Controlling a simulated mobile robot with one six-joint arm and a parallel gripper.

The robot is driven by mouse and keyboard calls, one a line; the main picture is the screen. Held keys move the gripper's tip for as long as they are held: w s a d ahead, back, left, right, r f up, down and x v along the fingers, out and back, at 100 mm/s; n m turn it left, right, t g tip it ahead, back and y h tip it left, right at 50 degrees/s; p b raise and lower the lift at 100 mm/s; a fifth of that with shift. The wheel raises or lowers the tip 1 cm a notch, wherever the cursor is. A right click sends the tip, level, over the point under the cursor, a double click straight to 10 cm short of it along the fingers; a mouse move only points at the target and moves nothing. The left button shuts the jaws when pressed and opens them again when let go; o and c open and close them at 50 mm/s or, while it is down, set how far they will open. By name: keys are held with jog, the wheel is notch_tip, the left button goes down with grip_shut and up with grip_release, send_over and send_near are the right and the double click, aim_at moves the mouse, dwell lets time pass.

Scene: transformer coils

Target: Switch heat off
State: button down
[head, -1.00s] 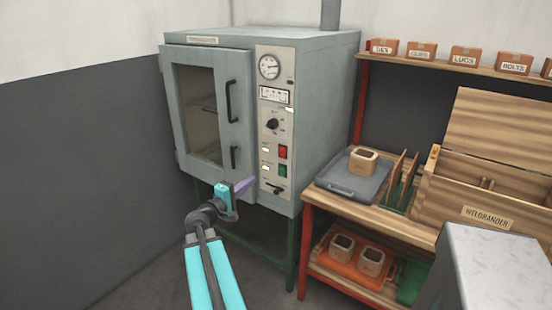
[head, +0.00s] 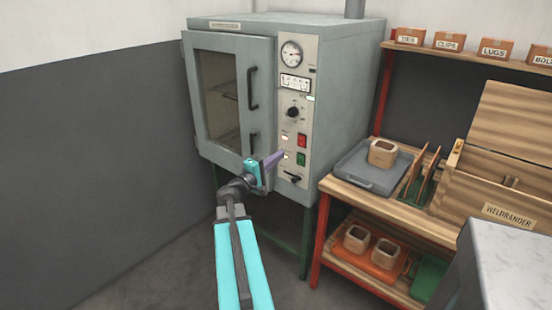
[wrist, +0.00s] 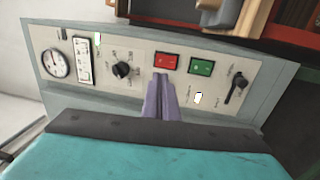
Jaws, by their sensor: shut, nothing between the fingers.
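The grey oven (head: 340,95) stands against the back wall, with a pale control panel on the right of its front. On the panel are a red button (head: 301,141) and, below it, a green button (head: 300,159). Both show in the wrist view, the red (wrist: 165,62) left of the green (wrist: 201,66). A black knob (head: 293,113) sits above them and a black lever switch (head: 292,179) below. My gripper (head: 280,156), with purple fingers, is shut and empty in front of the panel. In the wrist view its fingertips (wrist: 161,80) appear just below the red button; contact cannot be told.
The oven door (head: 225,100) has a window and black handles. A round gauge (head: 291,53) tops the panel. To the right, a wooden bench holds a grey tray (head: 352,175) with a wooden coil block (head: 383,153). The floor left of my arm is clear.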

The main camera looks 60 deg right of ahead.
aim_at(301, 138)
jog(key=p+x, duration=0.3)
jog(key=x, duration=0.8)
jog(key=shift+d, duration=0.2)
jog(key=shift+d+b, duration=0.1)
jog(key=shift+b, duration=0.3)
jog(key=shift+r, duration=0.1)
jog(key=shift+b+v, duration=0.55)
jog(key=shift+v, duration=0.35)
jog(key=w+a+r+b, duration=0.2)
jog(key=w+a, duration=0.1)
jog(key=a, duration=0.8)
jog(key=shift+a+b, duration=0.4)
